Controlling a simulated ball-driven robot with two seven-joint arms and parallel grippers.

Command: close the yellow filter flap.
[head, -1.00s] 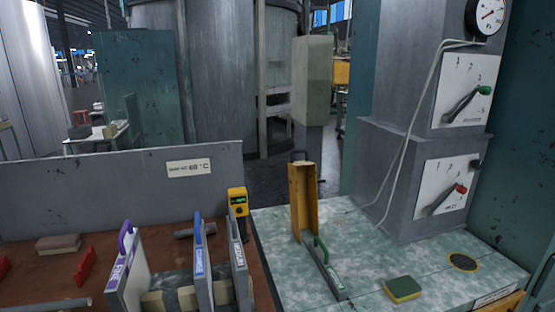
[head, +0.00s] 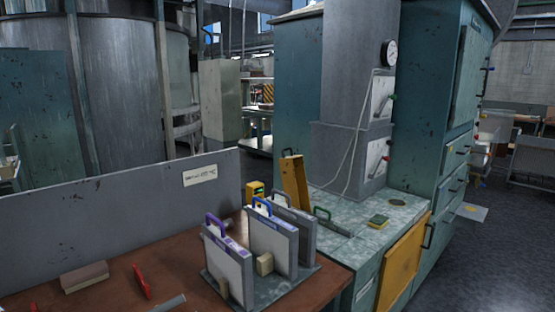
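The yellow flap (head: 294,180) stands upright and open on the mottled green worktop (head: 363,232), with a dark handle at its top end. Just right of its foot, a green handle (head: 322,213) sticks up from a narrow grey strip in the worktop. Whether a filter sits below that handle is hidden. Neither of my grippers is in view.
A brown bench (head: 105,275) at left holds a rack with several grey plates, including one with a purple handle (head: 228,231). A yellow panel (head: 403,262) covers the cabinet front. Dark floor (head: 490,260) is clear at right.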

